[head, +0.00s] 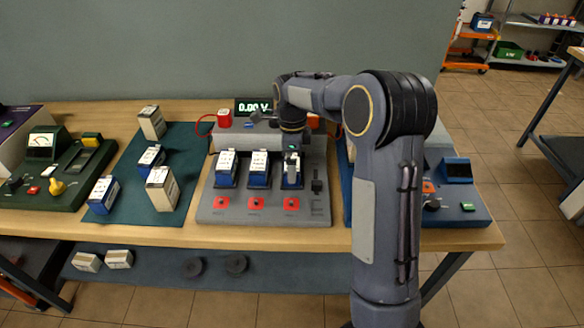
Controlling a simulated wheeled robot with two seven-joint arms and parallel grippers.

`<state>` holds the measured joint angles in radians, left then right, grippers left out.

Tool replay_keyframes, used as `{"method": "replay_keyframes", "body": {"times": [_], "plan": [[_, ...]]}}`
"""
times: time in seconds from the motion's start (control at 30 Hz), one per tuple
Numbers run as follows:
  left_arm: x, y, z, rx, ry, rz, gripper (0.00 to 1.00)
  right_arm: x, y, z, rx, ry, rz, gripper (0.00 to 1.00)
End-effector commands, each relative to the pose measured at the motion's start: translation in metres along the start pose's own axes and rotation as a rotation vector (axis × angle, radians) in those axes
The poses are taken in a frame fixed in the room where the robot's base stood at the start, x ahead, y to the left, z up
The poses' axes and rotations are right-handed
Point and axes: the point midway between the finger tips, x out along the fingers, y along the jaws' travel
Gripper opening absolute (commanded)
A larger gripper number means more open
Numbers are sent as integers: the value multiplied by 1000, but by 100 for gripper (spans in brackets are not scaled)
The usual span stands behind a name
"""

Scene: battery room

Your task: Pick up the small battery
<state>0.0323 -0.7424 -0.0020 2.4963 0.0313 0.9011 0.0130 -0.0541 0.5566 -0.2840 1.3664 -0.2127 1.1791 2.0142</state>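Which is the small battery is unclear. My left gripper is out of view.
The grey tester (219,211) has red buttons in front and a display (253,106) reading 0.00 V behind. A green meter unit (60,172) stands left, a blue device (460,200) right behind my arm. Beige boxes (102,260) and dark discs lie on the lower shelf.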

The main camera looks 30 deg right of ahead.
Motion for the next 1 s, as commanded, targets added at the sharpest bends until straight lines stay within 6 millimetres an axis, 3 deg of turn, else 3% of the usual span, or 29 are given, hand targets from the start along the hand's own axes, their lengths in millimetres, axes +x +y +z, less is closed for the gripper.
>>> {"method": "replay_keyframes", "body": {"times": [0.1, 0.33, 0.77, 1.0], "plan": [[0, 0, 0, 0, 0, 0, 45, 11, 0, 0, -1, 1, 1, 100], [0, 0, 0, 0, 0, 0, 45, 12, 0, 0, -1, 0, 0, 100], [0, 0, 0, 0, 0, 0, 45, 12, 0, 0, -1, -1, -1, 46], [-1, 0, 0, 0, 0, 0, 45, 10, 0, 0, -1, -2, -3, 46]]}}
